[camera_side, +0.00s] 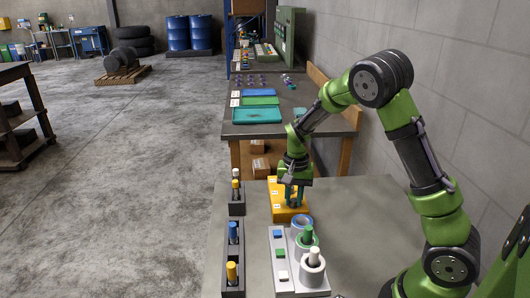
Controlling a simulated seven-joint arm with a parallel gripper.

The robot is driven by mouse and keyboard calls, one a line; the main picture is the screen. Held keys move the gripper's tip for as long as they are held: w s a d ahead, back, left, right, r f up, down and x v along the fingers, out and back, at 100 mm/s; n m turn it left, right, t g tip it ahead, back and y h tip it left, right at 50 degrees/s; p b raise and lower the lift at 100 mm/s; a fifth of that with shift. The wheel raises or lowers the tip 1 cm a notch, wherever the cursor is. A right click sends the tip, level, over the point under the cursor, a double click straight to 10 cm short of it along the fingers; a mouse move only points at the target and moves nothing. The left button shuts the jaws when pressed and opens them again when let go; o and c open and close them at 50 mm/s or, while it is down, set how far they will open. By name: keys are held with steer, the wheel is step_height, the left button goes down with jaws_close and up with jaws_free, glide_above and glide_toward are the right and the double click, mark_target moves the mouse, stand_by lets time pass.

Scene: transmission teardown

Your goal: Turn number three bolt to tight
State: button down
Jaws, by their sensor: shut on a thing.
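A yellow block (290,215) with small white labels along its left side lies on the grey table, at the middle of the side view. My gripper (293,200) points straight down over the right part of this block. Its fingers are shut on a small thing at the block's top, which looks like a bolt. The fingers hide most of it, and its number cannot be read. I cannot tell how far it is turned in.
A pale grey plate (283,288) in front bears coloured squares and several round holders with pegs. Dark racks (233,259) with blue, yellow and white pegs stand along the left edge. The table (370,225) is clear to the right. A second bench (245,129) with trays stands behind.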

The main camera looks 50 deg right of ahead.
mark_target(293, 201)
steer(key=shift+m, duration=1.6)
steer(key=c, duration=1)
jaws_free()
steer(key=shift+o, duration=0.2)
steer(key=shift+r, duration=0.1)
step_height(293, 201, up, 17)
